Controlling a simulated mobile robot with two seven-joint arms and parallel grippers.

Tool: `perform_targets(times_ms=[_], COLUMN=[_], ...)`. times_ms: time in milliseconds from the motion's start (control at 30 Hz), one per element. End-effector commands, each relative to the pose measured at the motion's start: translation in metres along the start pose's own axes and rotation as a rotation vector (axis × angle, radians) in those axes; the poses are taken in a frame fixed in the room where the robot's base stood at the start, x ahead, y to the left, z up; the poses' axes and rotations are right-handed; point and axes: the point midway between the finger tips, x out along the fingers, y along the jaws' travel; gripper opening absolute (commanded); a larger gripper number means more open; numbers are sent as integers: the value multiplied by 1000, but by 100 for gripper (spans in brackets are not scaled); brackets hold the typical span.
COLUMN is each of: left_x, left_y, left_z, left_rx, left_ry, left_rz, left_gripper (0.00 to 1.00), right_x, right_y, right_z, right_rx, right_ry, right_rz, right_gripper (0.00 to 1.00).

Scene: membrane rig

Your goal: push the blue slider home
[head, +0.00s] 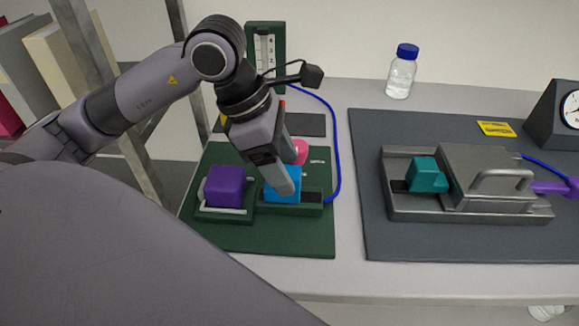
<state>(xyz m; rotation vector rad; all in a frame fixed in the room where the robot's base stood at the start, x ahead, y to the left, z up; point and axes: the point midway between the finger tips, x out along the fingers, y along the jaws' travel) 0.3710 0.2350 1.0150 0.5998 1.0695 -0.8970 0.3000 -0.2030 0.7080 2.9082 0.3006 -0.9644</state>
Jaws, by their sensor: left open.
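The blue slider (283,187) is a bright blue block in a dark green track (311,203) on the green board (235,239). A dark slot in the track shows to the right of the block. My left gripper (287,171) reaches down from above and is open. One finger crosses in front of the blue slider and hides part of it; I cannot tell whether they touch. The other finger is behind, near a pink round knob (300,149). My right gripper is not in view.
A purple block (224,186) sits in a holder left of the slider. A grey mat (370,237) at right carries a metal fixture (484,176) with a teal block (427,174). A blue-capped bottle (401,73), a gauge (567,108) and a blue cable (338,140) stand around.

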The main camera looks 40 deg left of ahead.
Motion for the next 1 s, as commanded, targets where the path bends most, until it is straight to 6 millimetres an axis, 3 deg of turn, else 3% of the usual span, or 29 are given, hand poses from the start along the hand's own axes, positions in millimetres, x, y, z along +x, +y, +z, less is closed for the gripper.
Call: perform_targets(times_ms=[200,467,667,1000], left_x=[19,21,21,20], left_y=[0,0,0,1], left_z=[0,0,0,-7], left_rx=[-2,-1,-1,-2], left_ry=[1,0,-1,0], left_rz=[-1,1,1,3], left_gripper=[64,64,2,0], right_x=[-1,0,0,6], right_y=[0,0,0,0], right_z=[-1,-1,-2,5], right_rx=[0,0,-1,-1], right_ry=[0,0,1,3], right_rz=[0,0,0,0], right_gripper=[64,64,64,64])
